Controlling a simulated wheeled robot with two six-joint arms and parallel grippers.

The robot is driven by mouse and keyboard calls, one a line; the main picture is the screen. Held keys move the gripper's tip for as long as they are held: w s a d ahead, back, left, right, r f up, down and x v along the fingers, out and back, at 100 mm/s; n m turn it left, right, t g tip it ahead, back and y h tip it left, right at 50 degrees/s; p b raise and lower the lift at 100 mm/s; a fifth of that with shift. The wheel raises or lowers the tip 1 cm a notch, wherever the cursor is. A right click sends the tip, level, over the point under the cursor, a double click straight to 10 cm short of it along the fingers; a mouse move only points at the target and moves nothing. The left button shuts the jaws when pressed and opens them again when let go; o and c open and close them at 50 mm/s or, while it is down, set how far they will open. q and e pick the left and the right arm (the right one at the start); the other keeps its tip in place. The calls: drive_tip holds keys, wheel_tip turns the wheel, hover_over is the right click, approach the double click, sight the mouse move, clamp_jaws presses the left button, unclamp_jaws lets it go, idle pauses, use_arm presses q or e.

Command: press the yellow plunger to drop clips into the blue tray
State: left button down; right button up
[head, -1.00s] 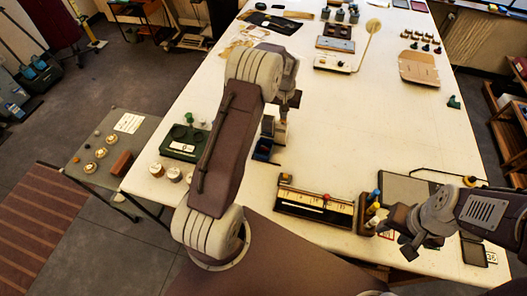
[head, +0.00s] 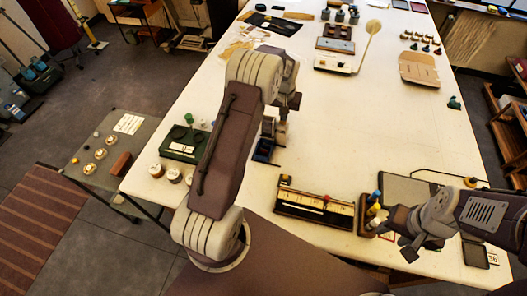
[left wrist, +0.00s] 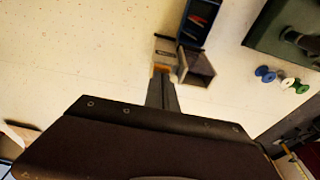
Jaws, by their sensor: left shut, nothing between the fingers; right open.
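The blue tray (head: 263,150) stands on the white table beside a small grey dispenser (head: 270,128). In the left wrist view the blue tray (left wrist: 198,22) is at the top, with red and pale bits inside, and the grey dispenser (left wrist: 197,66) is just below it. A small yellow-orange part, apparently the plunger (left wrist: 160,69), shows at the fingertips. My left gripper (head: 281,116) is shut and empty, over the dispenser; its fingers (left wrist: 160,93) partly hide the plunger. I cannot tell whether they touch it. My right gripper (head: 405,243) is open at the lower right, away from the tray.
A green scale-like device (head: 185,143) and small jars (head: 166,173) stand left of my left arm. The table's middle is clear.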

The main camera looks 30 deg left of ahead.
use_arm(q)
drive_tip(key=shift+r+p, duration=1.05)
drive_tip(key=shift+r, duration=0.4)
wheel_tip(320, 180, up, 6)
drive_tip(key=p, duration=0.4)
drive_tip(key=shift+p, duration=0.3)
